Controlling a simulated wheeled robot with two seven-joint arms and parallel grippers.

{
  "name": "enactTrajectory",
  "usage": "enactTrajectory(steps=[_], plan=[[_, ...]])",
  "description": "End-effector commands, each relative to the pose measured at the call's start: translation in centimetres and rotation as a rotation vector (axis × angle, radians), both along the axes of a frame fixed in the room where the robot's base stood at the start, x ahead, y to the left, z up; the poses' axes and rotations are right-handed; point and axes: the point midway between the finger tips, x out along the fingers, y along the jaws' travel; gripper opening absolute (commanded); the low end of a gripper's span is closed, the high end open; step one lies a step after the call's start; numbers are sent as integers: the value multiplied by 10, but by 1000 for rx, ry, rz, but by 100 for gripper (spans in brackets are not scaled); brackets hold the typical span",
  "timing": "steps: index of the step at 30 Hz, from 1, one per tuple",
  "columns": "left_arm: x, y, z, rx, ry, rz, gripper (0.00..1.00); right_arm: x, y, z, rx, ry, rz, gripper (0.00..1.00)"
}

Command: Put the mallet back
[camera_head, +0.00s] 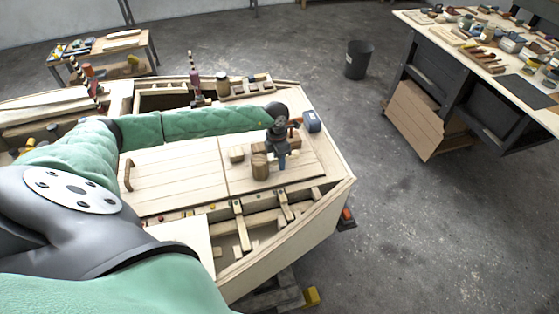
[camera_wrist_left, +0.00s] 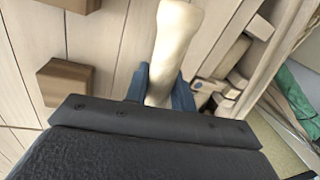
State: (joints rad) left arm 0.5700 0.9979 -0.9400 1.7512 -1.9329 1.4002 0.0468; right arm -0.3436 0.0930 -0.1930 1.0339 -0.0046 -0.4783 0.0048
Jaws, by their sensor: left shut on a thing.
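My left gripper (camera_head: 283,160) points down over the right end of the boat's plank deck (camera_head: 180,172). In the wrist view its blue fingers (camera_wrist_left: 160,88) are shut on a pale wooden handle (camera_wrist_left: 175,38), which I take for the mallet's; it widens toward its far end. My right gripper is not in view.
Wooden blocks lie by the gripper, a pale one (camera_head: 237,154) to its left. Open framing (camera_head: 243,232) lies in front of the deck. A workbench (camera_head: 478,62) and black bin (camera_head: 357,60) stand beyond.

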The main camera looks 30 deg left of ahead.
Motion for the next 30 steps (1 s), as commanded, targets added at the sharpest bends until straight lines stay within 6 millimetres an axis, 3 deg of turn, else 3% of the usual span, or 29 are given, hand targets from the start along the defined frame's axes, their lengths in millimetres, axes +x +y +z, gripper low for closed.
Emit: enactTrajectory(steps=[5, 22, 23, 24, 26, 30], plan=[[0, 0, 0, 0, 0, 0, 0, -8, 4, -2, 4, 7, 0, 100], [0, 0, -4, -1, -1, 0, 0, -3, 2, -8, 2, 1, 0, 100], [0, 0, -4, -1, -1, 0, 29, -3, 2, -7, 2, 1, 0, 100], [0, 0, -3, -1, -1, 0, 37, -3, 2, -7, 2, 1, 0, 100], [0, 0, -4, 0, 0, 0, 48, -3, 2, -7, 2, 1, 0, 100], [0, 0, -4, 0, 0, 0, 50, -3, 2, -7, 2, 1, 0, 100]])
